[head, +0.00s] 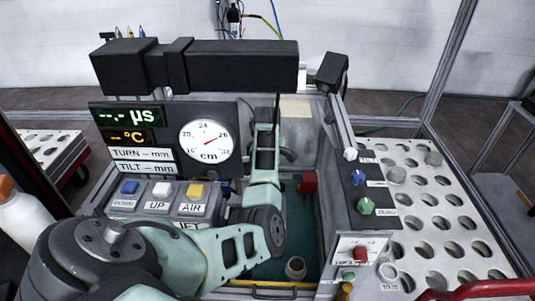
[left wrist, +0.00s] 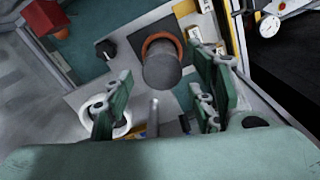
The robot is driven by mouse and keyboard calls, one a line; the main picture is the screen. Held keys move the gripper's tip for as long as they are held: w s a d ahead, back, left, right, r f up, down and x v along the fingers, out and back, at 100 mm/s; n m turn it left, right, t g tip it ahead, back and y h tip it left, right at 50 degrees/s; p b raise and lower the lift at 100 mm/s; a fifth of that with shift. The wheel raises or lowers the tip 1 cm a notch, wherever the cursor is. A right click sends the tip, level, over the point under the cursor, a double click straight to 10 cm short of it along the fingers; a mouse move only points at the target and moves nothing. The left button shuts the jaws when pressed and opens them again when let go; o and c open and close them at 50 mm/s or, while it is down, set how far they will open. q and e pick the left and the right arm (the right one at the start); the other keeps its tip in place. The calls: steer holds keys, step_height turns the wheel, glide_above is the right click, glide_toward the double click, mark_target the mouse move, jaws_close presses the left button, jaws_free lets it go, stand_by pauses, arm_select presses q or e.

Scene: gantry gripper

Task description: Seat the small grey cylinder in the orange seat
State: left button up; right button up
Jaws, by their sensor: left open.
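In the left wrist view the small grey cylinder (left wrist: 166,74) stands upright with its round top toward the camera. The orange seat (left wrist: 160,38) shows as a ring around the far end of the cylinder; how deep the cylinder sits in it cannot be told. My left gripper (left wrist: 161,62) is open. Its two green fingers are on either side of the cylinder, with gaps showing on both sides. In the head view my left arm reaches in from the left over the green-floored bay, and the cylinder in the seat cannot be made out there. My right gripper is not in view.
A white ring (left wrist: 106,117) and a black knob (left wrist: 105,48) are left of the seat. A red block (head: 308,183) lies in the bay. A grey, open-topped piece (head: 295,268) stands at its front. A perforated tray (head: 415,215) is at right; a gauge panel (head: 205,141) stands behind.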

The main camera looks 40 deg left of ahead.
arm_select(q)
step_height(320, 180, up, 6)
steer(key=shift+r+b, duration=0.25)
steer(key=shift+b, duration=0.35)
